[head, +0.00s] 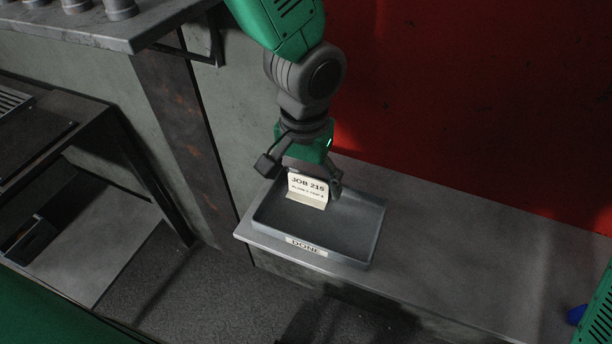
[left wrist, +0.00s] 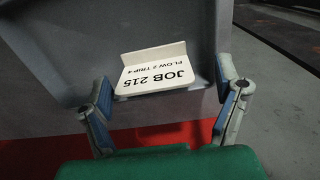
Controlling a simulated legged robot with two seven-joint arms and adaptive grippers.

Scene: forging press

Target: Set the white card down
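The white card (head: 308,190) is a bent, L-shaped piece printed "JOB 215". It stands at the back left inside a grey tray (head: 345,242) labelled "DONE". My left gripper (head: 302,175) is over the tray's back edge, with one finger on each side of the card. In the left wrist view the card (left wrist: 152,72) is between the spread fingers of my left gripper (left wrist: 163,100), with a gap at each side. The card's foot appears to rest on the tray floor. My right gripper does not show.
The tray is at the left end of a grey bench (head: 450,230) in front of a red wall (head: 470,90). The bench right of the tray is clear, up to a small blue thing (head: 576,314) at the far right. A shelf (head: 95,28) with metal cylinders is at upper left.

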